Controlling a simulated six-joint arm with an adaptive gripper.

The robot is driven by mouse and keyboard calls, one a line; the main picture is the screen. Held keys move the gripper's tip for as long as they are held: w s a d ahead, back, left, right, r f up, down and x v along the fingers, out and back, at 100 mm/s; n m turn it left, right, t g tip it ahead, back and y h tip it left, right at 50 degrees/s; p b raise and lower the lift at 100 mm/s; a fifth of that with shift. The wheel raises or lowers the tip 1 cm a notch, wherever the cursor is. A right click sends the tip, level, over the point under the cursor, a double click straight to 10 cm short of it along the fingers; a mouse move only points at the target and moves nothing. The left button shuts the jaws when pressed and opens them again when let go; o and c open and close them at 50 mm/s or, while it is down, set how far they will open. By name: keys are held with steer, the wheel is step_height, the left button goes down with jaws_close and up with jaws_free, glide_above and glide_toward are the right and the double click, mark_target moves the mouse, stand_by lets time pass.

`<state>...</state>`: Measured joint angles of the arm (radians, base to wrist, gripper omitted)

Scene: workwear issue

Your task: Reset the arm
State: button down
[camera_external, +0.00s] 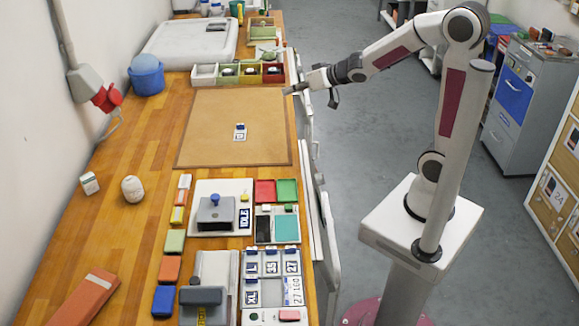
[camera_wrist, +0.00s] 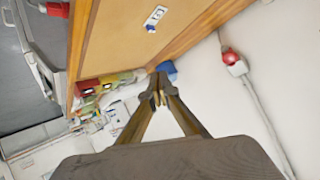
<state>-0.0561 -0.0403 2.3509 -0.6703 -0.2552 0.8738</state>
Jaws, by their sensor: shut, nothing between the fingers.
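My gripper (camera_external: 289,91) is at the right edge of the workbench, near the far right corner of the tan mat (camera_external: 215,140) and just below the row of coloured bins. Its fingers are shut and empty. The wrist view shows the fingertips (camera_wrist: 158,94) together, with the bench tilted behind them. A small white tag with a blue mark (camera_external: 240,132) lies alone on the mat. It also shows in the wrist view (camera_wrist: 155,18), above the fingers.
Open bins (camera_external: 228,73) in white, green, yellow and red stand beyond the mat. A blue bucket (camera_external: 146,75) is by the wall. A grey press (camera_external: 216,211), ink pads and size plates (camera_external: 272,267) fill the near bench.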

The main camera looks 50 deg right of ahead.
steer(key=s+d+r+h, duration=0.2)
steer(key=s+d+h, duration=0.1)
steer(key=s+d, duration=0.3)
steer(key=s+f+g, duration=0.1)
steer(key=s+g, duration=0.2)
steer(key=s, duration=0.8)
steer(key=s+d+f+g, duration=0.1)
steer(key=s+g, duration=0.2)
steer(key=s, duration=0.9)
steer(key=shift+s+f+n, duration=0.25)
steer(key=shift+s+n, duration=0.05)
steer(key=shift+n, duration=0.1)
